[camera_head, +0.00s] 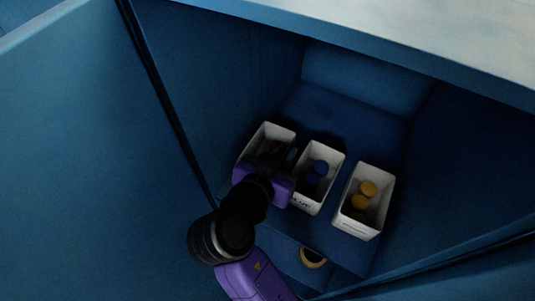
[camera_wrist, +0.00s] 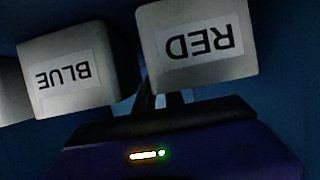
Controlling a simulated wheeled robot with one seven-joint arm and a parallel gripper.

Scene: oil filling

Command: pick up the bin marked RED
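The bin marked RED (camera_wrist: 198,45) is white, its label upside down in the wrist view. In the head view it is the left bin (camera_head: 268,131) of the row, with dark red contents partly hidden by my gripper. My gripper (camera_wrist: 162,101) is at its rim, the two dark fingers close together near one side of the bin. The fingertips are hidden behind the bin's front wall, so I cannot tell whether they are closed on the wall. In the head view my purple gripper (camera_head: 280,160) covers the front of this bin.
The bin marked BLUE (camera_wrist: 72,75) stands close beside it; in the head view it holds blue-capped items (camera_head: 318,172). A third white bin (camera_head: 357,224) holds yellow items. All stand on a blue shelf (camera_head: 345,120) between blue walls. A yellow ring-like object (camera_head: 313,258) is below.

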